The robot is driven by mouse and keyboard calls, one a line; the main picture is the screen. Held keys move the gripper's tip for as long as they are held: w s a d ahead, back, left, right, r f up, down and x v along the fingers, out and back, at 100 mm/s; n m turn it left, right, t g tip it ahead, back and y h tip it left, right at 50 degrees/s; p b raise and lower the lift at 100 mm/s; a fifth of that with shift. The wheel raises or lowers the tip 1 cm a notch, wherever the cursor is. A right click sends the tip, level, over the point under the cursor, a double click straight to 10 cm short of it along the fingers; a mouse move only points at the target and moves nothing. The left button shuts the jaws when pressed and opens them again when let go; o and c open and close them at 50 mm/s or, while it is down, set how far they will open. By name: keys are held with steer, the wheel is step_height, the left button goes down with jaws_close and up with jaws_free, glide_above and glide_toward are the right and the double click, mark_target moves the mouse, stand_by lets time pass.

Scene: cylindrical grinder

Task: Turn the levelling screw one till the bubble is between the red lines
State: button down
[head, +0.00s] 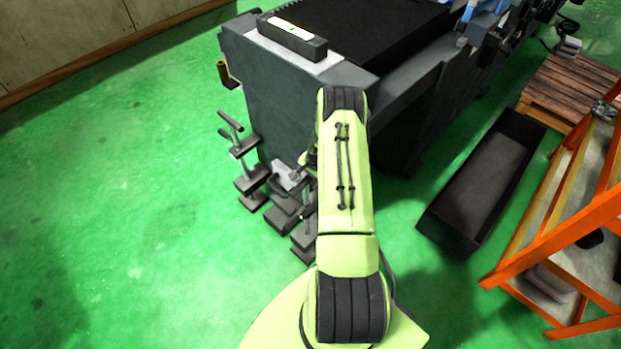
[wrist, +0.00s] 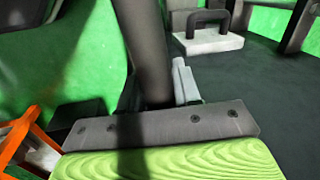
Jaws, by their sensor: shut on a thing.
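The level (head: 300,44) lies on the near left corner of the machine top. Its pale window shows a small green spot, but the bubble and the red lines are too small to read. Screw stands with crossbar handles (head: 231,122) stand on the floor by the machine's near end. My arm hides part of this group. My gripper (wrist: 165,103) is shut around a dark round bar (wrist: 147,50), apparently the levelling screw's handle. A pale finger (wrist: 182,82) shows beside the bar. In the head view my arm covers most of the gripper, and which screw it holds is hard to tell.
The dark grinder (head: 270,100) fills the space ahead. A pale block with a dark handle (wrist: 208,42) is beyond the bar. A long black bin (head: 480,185), a wooden pallet (head: 570,90) and an orange rack (head: 565,235) stand right. Green floor at left is open.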

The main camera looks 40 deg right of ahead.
steer(key=m, duration=0.2)
steer(key=s+m, duration=0.1)
steer(key=m, duration=0.1)
steer(key=shift+h, duration=0.4)
steer(key=c, duration=0.9)
jaws_free()
steer(key=shift+r, duration=0.15)
steer(key=s+r+p, duration=0.1)
steer(key=r, duration=0.4)
steer(key=s+r+p, duration=0.1)
steer(key=r+p, duration=0.1)
steer(key=r, duration=0.3)
steer(key=s+r+p, duration=0.1)
steer(key=r, duration=0.4)
steer(key=shift+a+r, duration=0.1)
steer(key=shift+a, duration=0.3)
